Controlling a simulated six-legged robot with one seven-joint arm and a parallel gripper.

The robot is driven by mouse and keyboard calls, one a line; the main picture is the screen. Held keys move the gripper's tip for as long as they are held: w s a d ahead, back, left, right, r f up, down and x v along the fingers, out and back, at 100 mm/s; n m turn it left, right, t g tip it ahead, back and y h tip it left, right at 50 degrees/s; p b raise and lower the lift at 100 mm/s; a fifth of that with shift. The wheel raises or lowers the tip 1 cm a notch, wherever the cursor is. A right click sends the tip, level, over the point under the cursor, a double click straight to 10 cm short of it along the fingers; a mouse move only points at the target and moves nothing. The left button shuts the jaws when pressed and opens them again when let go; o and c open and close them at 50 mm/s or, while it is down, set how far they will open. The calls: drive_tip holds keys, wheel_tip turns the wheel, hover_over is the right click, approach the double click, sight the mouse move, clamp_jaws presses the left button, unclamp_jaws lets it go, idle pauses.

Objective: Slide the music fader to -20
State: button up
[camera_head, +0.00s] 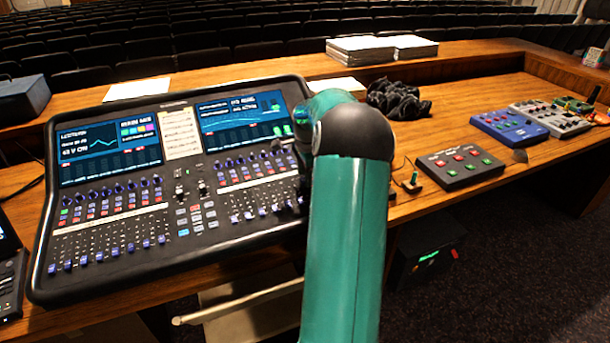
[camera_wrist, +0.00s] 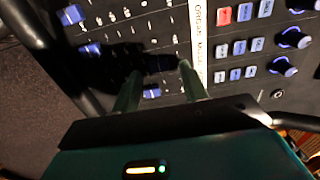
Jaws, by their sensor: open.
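The mixing console (camera_head: 285,235) stands on the desk in the head view, with blue fader caps along its front. In the wrist view, my gripper (camera_wrist: 160,73) is open, its two green fingers reaching down over the fader bank. A blue fader cap (camera_wrist: 152,93) shows between the fingers; contact cannot be told. A white label strip (camera_wrist: 198,45) with letters like "ORGAN" and "MUSIC" runs right of the fingers. Which cap is the music fader, and its scale value, cannot be read. In the head view my arm hides my gripper and the console's right end.
Other blue caps (camera_wrist: 90,48) lie left of the fingers. Red and white buttons (camera_wrist: 224,16) and blue knobs (camera_wrist: 284,67) lie right of the strip. A black button box (camera_head: 459,166) and a blue box (camera_head: 509,130) stand on the desk to the right.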

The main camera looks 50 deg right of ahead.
sight(309, 191)
drive_tip(key=shift+f, duration=0.35)
clamp_jaws()
drive_tip(key=shift+s+a+f, duration=0.1)
drive_tip(key=shift+s+a, duration=0.4)
drive_tip(key=shift+s, duration=0.3)
drive_tip(key=shift+s+a, duration=0.45)
drive_tip(key=shift+s, duration=0.35)
